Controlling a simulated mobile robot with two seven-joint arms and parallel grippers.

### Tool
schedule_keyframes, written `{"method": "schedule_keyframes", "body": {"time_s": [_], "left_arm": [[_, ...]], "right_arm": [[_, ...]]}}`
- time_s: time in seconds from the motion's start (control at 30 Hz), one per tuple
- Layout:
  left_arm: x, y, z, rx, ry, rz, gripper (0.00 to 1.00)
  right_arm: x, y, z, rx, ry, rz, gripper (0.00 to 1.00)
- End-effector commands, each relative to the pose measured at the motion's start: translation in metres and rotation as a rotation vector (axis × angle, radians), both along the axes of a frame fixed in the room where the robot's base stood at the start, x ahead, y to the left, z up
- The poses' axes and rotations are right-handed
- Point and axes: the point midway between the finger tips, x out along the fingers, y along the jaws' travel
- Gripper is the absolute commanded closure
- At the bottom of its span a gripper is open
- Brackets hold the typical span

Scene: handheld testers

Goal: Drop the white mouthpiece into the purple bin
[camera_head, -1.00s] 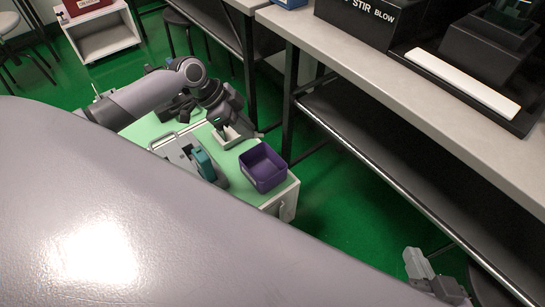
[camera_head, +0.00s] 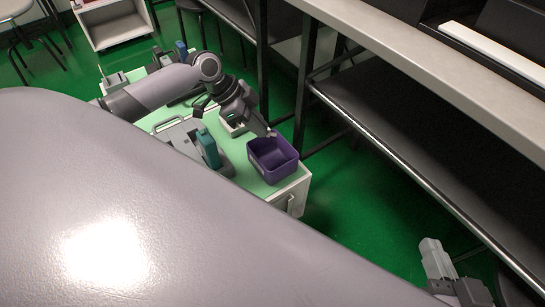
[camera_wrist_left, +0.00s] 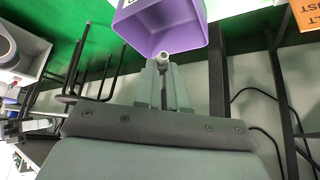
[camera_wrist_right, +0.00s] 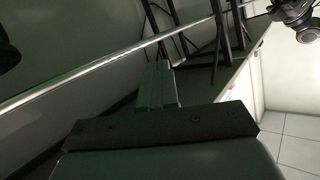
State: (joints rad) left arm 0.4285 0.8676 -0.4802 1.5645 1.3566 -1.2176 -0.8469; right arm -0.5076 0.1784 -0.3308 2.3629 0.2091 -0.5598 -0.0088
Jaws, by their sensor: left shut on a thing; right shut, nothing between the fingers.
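The white mouthpiece (camera_wrist_left: 163,57) is a small pale tube held at the fingertips of my left gripper (camera_wrist_left: 162,68), in the left wrist view. My left gripper is shut on it, with the purple bin (camera_wrist_left: 178,38) just beyond the tips. In the head view, the left gripper (camera_head: 268,130) hangs at the far rim of the purple bin (camera_head: 283,174), which appears empty. The mouthpiece is too small to make out there. My right gripper (camera_head: 431,247) is shut and empty at the lower right, away from the bin. It also shows in the right wrist view (camera_wrist_right: 161,68).
The bin stands at the corner of a pale green cart top (camera_head: 237,160). A grey-and-teal handheld device (camera_head: 209,149) lies left of it, and a small white tray (camera_head: 233,129) sits behind. A long bench (camera_head: 450,75) with a dark lower shelf runs along the right.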

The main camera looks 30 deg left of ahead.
Motion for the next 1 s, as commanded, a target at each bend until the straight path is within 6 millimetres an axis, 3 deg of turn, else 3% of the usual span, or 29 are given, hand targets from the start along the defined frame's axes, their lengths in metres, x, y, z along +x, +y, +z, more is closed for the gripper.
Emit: {"method": "schedule_keyframes", "body": {"time_s": [0.27, 0.3, 0.37, 0.4, 0.73, 1.0], "left_arm": [[0.0, 0.0, 0.0, 0.0, -0.001, 0.001, 1.0], [0.0, 0.0, 0.0, 0.0, -0.001, 0.001, 0.82], [0.0, 0.0, 0.0, 0.0, -0.001, 0.001, 0.63], [0.0, 0.0, 0.0, 0.0, -0.001, 0.001, 0.59], [-0.001, 0.003, 0.005, 0.002, -0.001, 0.001, 0.59], [-0.012, 0.023, 0.042, 0.003, 0.0, 0.001, 0.59]], "right_arm": [[0.0, -0.001, 0.001, -0.004, -0.006, -0.002, 1.0], [0.0, -0.001, 0.001, -0.004, -0.006, -0.002, 1.0], [0.0, -0.001, 0.001, -0.004, -0.006, -0.002, 1.0], [0.0, -0.001, 0.001, -0.004, -0.006, -0.002, 1.0], [-0.001, 0.0, 0.004, 0.0, -0.002, 0.001, 1.0], [0.003, 0.012, 0.005, 0.067, 0.087, 0.022, 1.0]]}}
